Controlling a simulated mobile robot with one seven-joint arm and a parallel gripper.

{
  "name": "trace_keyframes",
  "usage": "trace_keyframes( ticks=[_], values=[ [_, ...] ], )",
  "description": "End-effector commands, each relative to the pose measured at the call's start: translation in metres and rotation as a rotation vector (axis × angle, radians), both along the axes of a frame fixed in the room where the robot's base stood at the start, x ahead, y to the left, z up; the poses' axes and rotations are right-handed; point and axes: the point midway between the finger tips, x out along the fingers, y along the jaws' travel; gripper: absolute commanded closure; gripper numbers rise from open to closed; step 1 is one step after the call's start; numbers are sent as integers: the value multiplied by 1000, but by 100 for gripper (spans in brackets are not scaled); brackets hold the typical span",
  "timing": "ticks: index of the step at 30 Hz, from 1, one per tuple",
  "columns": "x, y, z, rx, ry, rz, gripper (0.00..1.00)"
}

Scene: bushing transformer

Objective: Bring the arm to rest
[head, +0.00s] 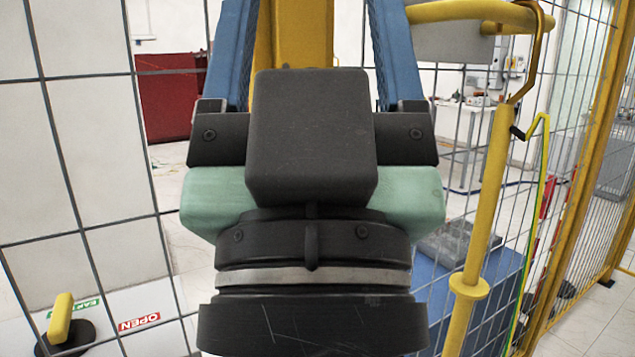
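My gripper (312,30) fills the middle of the head view, seen from behind its wrist. It has a black housing, pale green side parts and two blue fingers pointing up and away. The fingers stand wide apart. Their tips run out of the top of the picture. No held thing shows between them; a yellow post (290,35) shows in the gap, and I cannot tell how far behind it is.
A wire mesh fence (95,160) crosses the left. A yellow pole (485,200) with a hook and a yellow-framed fence (590,170) stand at the right. Lower left is a panel with an OPEN label (138,321) and a yellow handle (60,318). A blue block (435,290) is right of my wrist.

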Motion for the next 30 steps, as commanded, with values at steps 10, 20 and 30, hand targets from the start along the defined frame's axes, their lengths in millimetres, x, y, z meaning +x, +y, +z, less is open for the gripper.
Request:
trace_keyframes(
  ticks=[10,20,30],
  values=[
    [2,-2,99,2,7,-4,28],
    [3,-1,155,2,8,-3,28],
    [2,-1,155,2,8,-3,28]
  ],
)
